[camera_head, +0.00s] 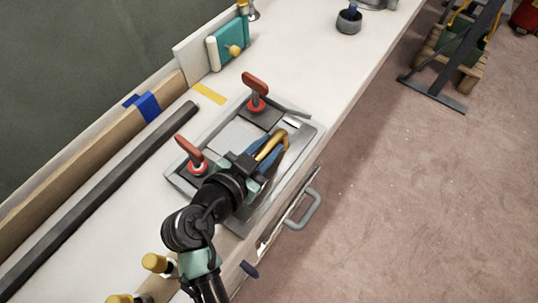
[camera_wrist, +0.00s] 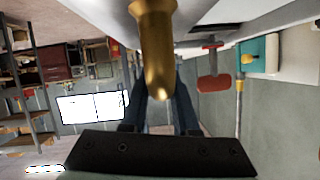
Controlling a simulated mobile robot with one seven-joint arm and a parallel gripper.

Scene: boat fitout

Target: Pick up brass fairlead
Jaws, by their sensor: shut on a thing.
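The brass fairlead (camera_head: 272,145) is a curved golden piece at the end of my gripper (camera_head: 262,158), above the right part of a grey tray-like fixture (camera_head: 236,214). In the wrist view the brass fairlead (camera_wrist: 155,50) fills the upper middle, between and in front of the dark blue fingers of my gripper (camera_wrist: 160,95). My gripper is shut on it. The fingers' exact contact is partly hidden by the brass. I cannot tell whether the fairlead still touches the fixture.
Two red-handled clamps (camera_head: 255,88) (camera_head: 190,152) stand on the fixture. A dark bar (camera_head: 110,190) and a wooden beam (camera_head: 85,165) lie to the left. A teal block (camera_head: 228,45) stands behind. A drawer handle (camera_head: 304,210) juts from the bench front.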

